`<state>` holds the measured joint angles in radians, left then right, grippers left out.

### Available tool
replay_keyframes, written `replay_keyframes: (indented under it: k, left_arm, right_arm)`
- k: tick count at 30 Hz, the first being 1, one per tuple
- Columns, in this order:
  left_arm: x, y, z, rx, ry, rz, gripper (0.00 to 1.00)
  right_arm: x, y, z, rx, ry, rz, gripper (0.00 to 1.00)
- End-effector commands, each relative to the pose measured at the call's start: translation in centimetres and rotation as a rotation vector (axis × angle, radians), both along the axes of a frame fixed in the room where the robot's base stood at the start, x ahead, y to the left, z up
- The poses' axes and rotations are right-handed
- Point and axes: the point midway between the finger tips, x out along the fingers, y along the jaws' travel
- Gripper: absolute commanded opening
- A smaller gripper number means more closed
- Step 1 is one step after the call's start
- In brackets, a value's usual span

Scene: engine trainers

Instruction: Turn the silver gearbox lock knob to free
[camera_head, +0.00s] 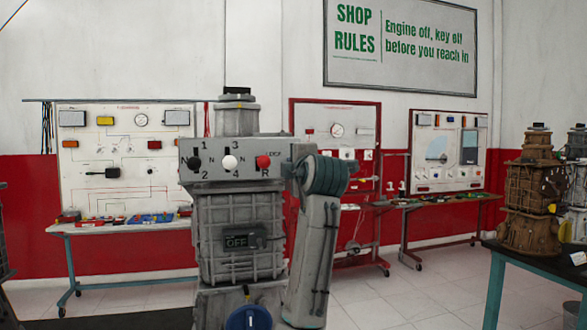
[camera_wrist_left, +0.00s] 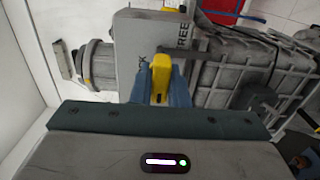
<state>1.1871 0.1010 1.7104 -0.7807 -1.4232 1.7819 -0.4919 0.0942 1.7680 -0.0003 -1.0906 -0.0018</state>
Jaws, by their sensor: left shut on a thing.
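The silver gearbox (camera_head: 240,225) stands upright at the centre of the head view. Its yellow lock knob (camera_wrist_left: 161,72) shows in the left wrist view on a grey side face, between a "FREE" label and a partly covered label ending in K. My left gripper (camera_wrist_left: 160,88) has its blue-grey fingers on both sides of the knob and is shut on it. In the head view my arm rises to the gearbox's right side; the fingers and yellow knob are hidden there. Which label the knob points to I cannot tell. My right gripper is not in view.
The gearbox front has a black knob (camera_head: 195,163), a white knob (camera_head: 230,162) and a red knob (camera_head: 262,162), with an "OFF" plate (camera_head: 237,242) below. A brown gearbox (camera_head: 530,200) stands on a table at the right. Trainer boards line the back wall.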

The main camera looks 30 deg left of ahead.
Motion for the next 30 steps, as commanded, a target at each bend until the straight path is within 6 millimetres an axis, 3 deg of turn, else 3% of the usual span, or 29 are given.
replay_keyframes:
  k: [5, 6, 9, 21, 30]
  left_arm:
    - [0.0, 0.0, -0.1, -0.004, 0.000, -0.001, 0.00]
    - [0.0, 0.0, -0.1, -0.004, 0.000, -0.001, 0.20]
    - [0.0, 0.0, -0.1, -0.003, 0.000, -0.001, 0.36]
    - [-0.6, -0.9, -0.1, -0.003, -0.003, -0.004, 0.36]
    - [-4.4, -5.5, -0.2, -0.005, -0.004, -0.006, 0.36]
  right_arm:
    - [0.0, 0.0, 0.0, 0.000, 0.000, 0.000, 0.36]
    - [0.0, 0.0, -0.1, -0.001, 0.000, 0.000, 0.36]
    - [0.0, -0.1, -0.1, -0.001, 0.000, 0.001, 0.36]
    - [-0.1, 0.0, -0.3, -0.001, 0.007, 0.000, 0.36]
    - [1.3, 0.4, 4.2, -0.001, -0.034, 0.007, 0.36]
